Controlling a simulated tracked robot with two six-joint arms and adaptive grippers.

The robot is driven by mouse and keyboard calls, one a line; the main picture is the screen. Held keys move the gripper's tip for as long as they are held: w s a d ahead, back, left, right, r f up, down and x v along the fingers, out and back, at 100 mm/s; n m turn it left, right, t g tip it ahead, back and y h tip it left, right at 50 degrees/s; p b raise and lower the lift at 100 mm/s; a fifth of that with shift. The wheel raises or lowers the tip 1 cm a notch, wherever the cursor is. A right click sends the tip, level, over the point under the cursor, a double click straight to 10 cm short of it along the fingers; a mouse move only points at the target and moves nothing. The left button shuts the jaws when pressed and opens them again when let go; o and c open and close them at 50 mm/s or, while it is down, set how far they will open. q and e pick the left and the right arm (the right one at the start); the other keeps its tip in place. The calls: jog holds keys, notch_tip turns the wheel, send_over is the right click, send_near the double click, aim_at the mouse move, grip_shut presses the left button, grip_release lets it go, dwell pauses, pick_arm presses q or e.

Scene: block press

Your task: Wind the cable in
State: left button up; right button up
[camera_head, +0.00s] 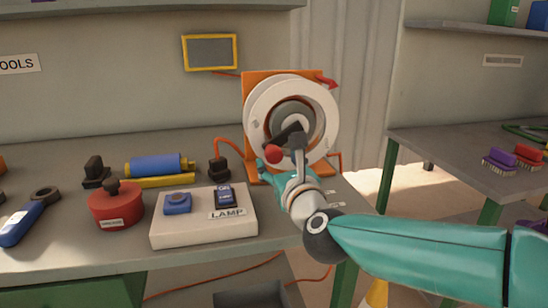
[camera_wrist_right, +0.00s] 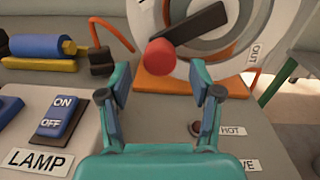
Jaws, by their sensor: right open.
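The cable reel has a white drum (camera_head: 328,108) on an orange stand (camera_head: 253,88) at the back of the workbench. Its black crank (camera_head: 281,136) ends in a red knob (camera_head: 273,154), which also shows in the right wrist view (camera_wrist_right: 160,52). Orange cable (camera_head: 231,143) runs from the reel's left side to a black plug-like piece (camera_head: 219,171) on the bench. My right gripper (camera_head: 281,160) is open in front of the crank. In the wrist view the knob appears between and just beyond its fingertips; contact cannot be told. My left gripper is out of view.
A LAMP switch box (camera_head: 180,231) stands left of my right gripper, beside a red round object (camera_head: 116,207). A blue roller (camera_head: 155,165) lies behind. HOT and partly hidden labels mark the bench at right. Another table (camera_head: 440,145) holds brushes at far right.

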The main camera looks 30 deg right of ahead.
aim_at(276, 158)
jog(key=shift+w+d, duration=0.2)
jog(key=shift+w, duration=0.85)
jog(key=shift+w+d, duration=0.2)
jog(key=shift+w, duration=0.8)
jog(key=shift+c, duration=0.2)
grip_shut()
